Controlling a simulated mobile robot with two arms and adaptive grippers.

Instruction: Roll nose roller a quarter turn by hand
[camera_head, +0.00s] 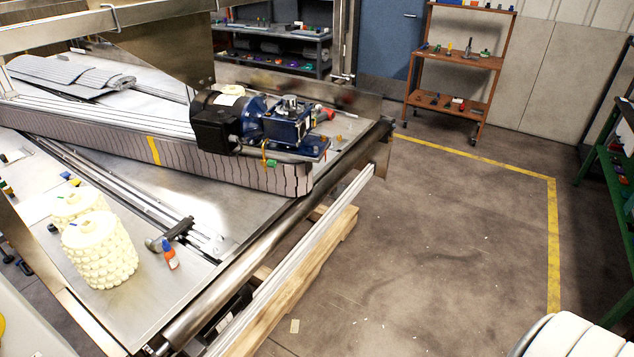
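A long, shiny steel cylinder (262,248), which looks like the nose roller, runs diagonally along the near right edge of the conveyor frame. Its lower end is near the bottom of the picture, and its far end is by the frame's right corner. Nothing touches it from my side, and I cannot tell its turned angle. Neither of my grippers shows in the head view.
A motor unit (262,125) sits over the belted section. A pale rail (300,262) and wooden pallet (318,262) lie beyond the cylinder. Floor to the right is open.

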